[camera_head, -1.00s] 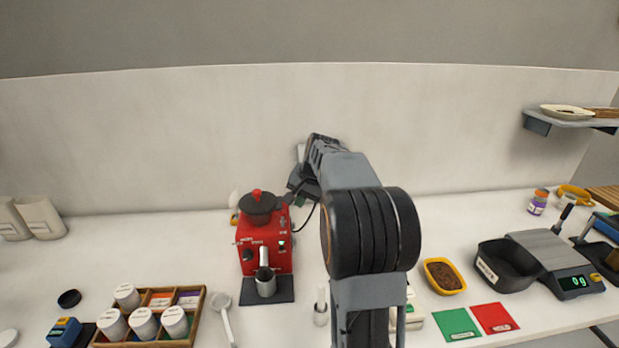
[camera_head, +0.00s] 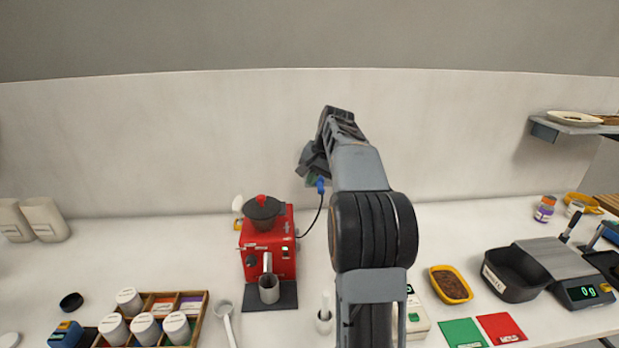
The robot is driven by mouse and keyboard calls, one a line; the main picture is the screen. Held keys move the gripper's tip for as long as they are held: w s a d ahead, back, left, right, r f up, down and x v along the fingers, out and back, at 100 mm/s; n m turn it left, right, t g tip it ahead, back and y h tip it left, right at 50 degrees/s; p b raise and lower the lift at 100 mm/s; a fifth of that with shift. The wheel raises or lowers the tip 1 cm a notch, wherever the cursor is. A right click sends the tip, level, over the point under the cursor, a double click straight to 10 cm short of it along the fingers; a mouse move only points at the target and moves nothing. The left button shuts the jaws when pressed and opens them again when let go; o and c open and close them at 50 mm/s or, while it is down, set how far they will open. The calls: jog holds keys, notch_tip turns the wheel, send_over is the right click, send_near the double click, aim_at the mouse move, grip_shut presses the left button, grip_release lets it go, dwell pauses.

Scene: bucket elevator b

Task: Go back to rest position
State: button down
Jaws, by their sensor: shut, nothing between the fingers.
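My arm rises from the bottom right of centre in the head view, bends at a dark elbow joint and reaches toward the back wall. My gripper (camera_head: 309,162) is at its far end, small and partly hidden by my own wrist. It is shut and empty, in front of the wall in the picture, above and to the right of the red grinder (camera_head: 268,250). A blue plug (camera_head: 320,185) with a black cord shows just below my gripper, and the cord runs down toward the grinder. I cannot tell whether my gripper touches the plug.
A wooden box (camera_head: 204,315) with white jars stands at the front left. A yellow bowl (camera_head: 450,285), a black pan (camera_head: 514,274), a scale (camera_head: 583,293) and green and red cards are at the right. The upper wall is clear; a shelf (camera_head: 573,131) hangs at the far right.

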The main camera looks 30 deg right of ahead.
jog(key=s+a+f+n+h, duration=0.1)
jog(key=s+a+f+n, duration=0.1)
jog(key=s+a+f, duration=0.3)
jog(key=s+a+f+n, duration=0.2)
jog(key=s+a+n, duration=0.2)
jog(key=s+a, duration=0.4)
jog(key=s+a+f+n+t, duration=0.1)
jog(key=s+a+n, duration=0.3)
jog(key=s+a, duration=0.4)
jog(key=shift+s+a+f+h, duration=0.35)
jog(key=shift+s+f, duration=0.25)
jog(key=shift+s, duration=0.25)
jog(key=c, duration=1.8)
grip_release()
